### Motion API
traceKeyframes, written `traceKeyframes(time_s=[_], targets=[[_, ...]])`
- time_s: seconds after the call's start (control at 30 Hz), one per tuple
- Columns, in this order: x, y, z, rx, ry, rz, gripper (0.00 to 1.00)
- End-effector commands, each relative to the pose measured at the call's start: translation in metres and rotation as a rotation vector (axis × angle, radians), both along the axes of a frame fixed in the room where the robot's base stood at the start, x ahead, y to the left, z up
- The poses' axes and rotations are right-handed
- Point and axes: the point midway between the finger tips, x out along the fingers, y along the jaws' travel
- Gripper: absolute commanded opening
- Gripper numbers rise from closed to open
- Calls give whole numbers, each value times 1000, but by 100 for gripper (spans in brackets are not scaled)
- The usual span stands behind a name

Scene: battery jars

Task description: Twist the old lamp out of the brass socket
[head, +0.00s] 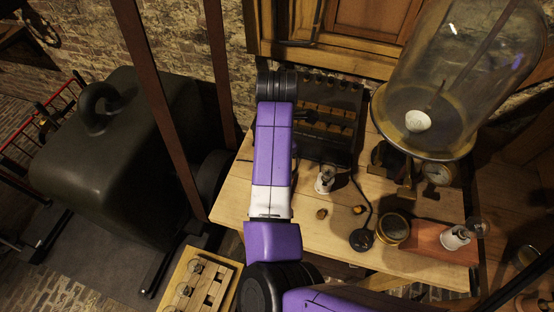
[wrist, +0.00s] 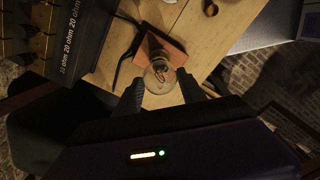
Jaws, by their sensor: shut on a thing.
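In the wrist view, the old lamp (wrist: 158,77) is a clear, round glass bulb over a red-brown wooden base (wrist: 172,47). My gripper (wrist: 161,88) has its two dark fingers on either side of the glass and is shut on it. The brass socket is hidden beneath the bulb, so I cannot tell whether the lamp is still seated in it. In the head view, my purple arm hides my gripper and this lamp.
A black resistance box (head: 335,110) stands at the back of the wooden table (head: 300,232). A small bulb in a white holder (head: 325,180), a round brass-rimmed tin (head: 393,229), a red-brown board (head: 420,237) and a large glass jar (head: 455,60) stand to the right.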

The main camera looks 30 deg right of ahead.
Motion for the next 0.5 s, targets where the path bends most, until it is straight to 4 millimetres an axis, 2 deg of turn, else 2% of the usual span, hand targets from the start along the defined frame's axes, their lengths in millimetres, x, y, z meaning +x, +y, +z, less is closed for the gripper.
traceKeyframes(time_s=[0.1, 0.2, 0.5], targets=[[-1, -2, -1, -4, 3, 141, 0], [0, -1, -1, -2, 1, 207, 0], [0, 0, -1, 0, 2, 223, 0]])
